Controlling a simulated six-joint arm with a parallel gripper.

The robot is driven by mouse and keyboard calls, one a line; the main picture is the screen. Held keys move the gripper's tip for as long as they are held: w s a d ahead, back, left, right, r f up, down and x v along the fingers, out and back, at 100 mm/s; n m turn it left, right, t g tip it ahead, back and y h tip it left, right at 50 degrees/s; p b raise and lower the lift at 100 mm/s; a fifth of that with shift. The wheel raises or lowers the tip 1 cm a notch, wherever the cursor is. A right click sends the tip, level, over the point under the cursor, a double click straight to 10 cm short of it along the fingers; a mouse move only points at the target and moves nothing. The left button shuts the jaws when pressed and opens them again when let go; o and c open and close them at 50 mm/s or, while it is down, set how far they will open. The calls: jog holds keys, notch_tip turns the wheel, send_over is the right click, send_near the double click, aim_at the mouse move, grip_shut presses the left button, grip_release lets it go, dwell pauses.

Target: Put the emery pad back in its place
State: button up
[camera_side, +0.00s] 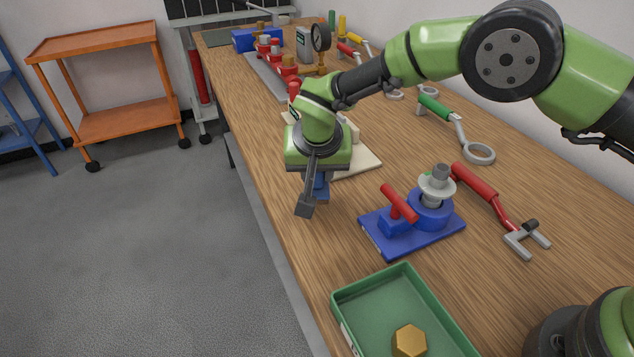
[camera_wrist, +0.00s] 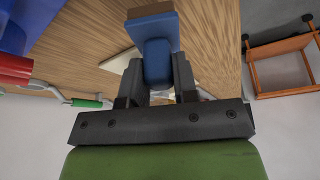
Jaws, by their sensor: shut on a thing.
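The emery pad is a blue block with a blue grip. In the wrist view the pad (camera_wrist: 157,62) is between the two dark fingers of my gripper (camera_wrist: 158,82), with its wider plate beyond the fingertips. In the side view a little of the blue pad (camera_side: 322,188) shows behind the fingers of my gripper (camera_side: 314,192), near the left edge of the bench. My gripper is shut on the pad's grip. I cannot tell whether the pad touches the bench. A cream board (camera_side: 366,166) lies just behind my gripper, partly hidden by it.
A blue valve fixture (camera_side: 408,238) with a red handle stands right of my gripper. A green tray (camera_side: 378,285) holding a brass hex piece (camera_side: 409,341) is in front. Red-handled (camera_side: 474,181) and green-handled (camera_side: 434,106) tools lie to the right. Valves crowd the far end.

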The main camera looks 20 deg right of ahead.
aim_at(317, 183)
jog(key=shift+f, duration=1.55)
jog(key=shift+f, duration=0.15)
jog(key=o, duration=1)
jog(key=v, duration=1.2)
jog(key=shift+r, duration=0.25)
